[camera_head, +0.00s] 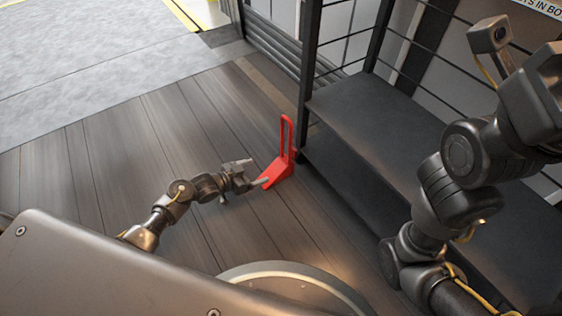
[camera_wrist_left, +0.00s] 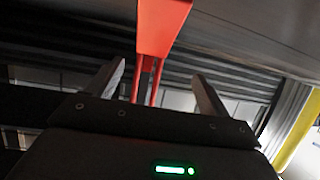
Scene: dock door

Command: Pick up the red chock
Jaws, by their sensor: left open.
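The red chock (camera_head: 279,170) stands on the plank floor beside the foot of the dark shelf's post. It has a wedge base and an upright loop handle. My left gripper (camera_head: 247,187) is open, low over the floor, at the chock's left side with one finger close to the wedge. I cannot tell whether they touch. In the left wrist view, the chock (camera_wrist_left: 163,28) shows ahead, between and beyond the two open fingers of the left gripper (camera_wrist_left: 160,85). My right arm is raised at the right of the head view, and its fingers do not show.
A dark metal shelf (camera_head: 375,115) with wire sides stands right behind the chock, its post (camera_head: 308,75) close by. The plank floor (camera_head: 130,150) is clear to the left. A pale concrete floor (camera_head: 90,50) lies beyond.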

